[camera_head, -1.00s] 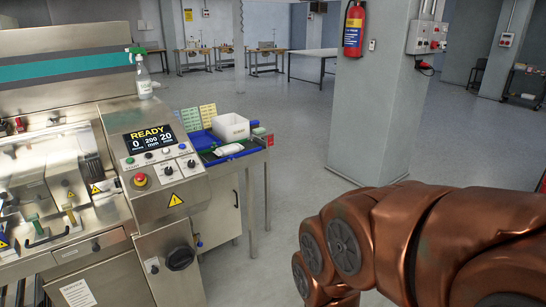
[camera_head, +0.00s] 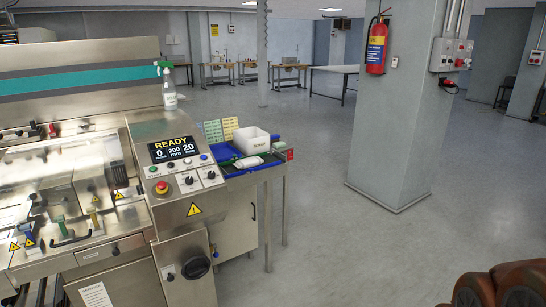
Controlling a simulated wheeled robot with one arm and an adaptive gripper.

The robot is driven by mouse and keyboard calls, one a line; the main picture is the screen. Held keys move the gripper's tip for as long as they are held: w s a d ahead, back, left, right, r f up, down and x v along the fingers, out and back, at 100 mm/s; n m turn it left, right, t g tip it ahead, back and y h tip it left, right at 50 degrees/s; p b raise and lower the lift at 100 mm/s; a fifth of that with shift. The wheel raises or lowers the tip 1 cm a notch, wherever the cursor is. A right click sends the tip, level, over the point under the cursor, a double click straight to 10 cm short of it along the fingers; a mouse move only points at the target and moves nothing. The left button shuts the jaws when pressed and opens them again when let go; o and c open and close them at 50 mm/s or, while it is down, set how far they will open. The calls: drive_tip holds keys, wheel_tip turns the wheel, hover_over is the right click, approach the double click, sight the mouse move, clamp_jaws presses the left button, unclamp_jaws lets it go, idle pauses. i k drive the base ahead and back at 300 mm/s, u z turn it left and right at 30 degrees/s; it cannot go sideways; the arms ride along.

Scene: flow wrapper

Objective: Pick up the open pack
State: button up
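A small white pack (camera_head: 249,162) lies on the side table beside the machine's control panel. It is too small in this view to tell whether it is open. It lies in front of a white bin (camera_head: 251,140). Only a copper-coloured part of my arm shows, at the bottom right corner. My gripper is out of view, so its state and what it may hold are hidden.
The flow wrapper (camera_head: 70,120) fills the left side; its panel (camera_head: 176,150) reads READY. A spray bottle (camera_head: 169,90) stands on it. The side table (camera_head: 273,163) also holds a blue tray and coloured cards. A pillar (camera_head: 400,120) with a fire extinguisher (camera_head: 376,47) stands right. Open floor lies between.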

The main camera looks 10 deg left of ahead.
sight(254, 162)
drive_tip(key=z, duration=0.1)
drive_tip(key=i, duration=2.2)
drive_tip(key=u, duration=1)
drive_tip(key=i, duration=1.05)
drive_tip(key=u, duration=1.5)
drive_tip(key=i, duration=0.4)
drive_tip(key=u, duration=0.2)
